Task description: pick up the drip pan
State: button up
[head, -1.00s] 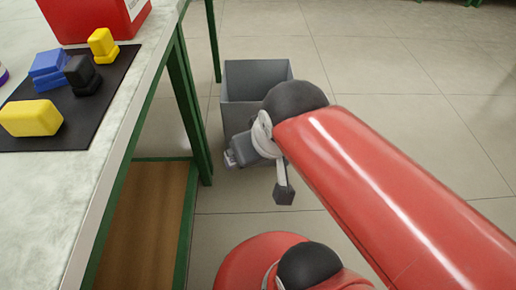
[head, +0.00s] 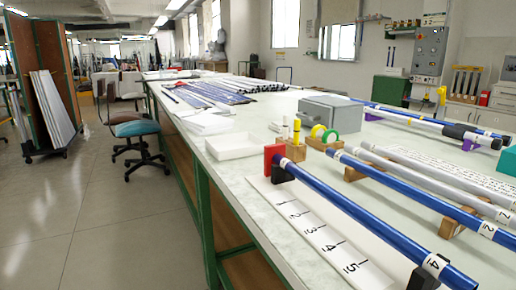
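A shallow white open pan (head: 232,146), which looks like the drip pan, sits on the long pale worktable (head: 226,180) near its left edge. It is upright, and no contents show in it. My gripper and arm are not in the head view, so I cannot see how far they are from the pan.
Right of the pan stand a grey box (head: 330,115) and small wooden blocks holding yellow and green rings. A chair (head: 136,130) stands left; the floor (head: 95,215) there is clear.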

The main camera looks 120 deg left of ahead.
aim_at(240, 145)
jog(key=u, duration=4)
jog(key=i+j, duration=0.1)
jog(key=z, duration=0.05)
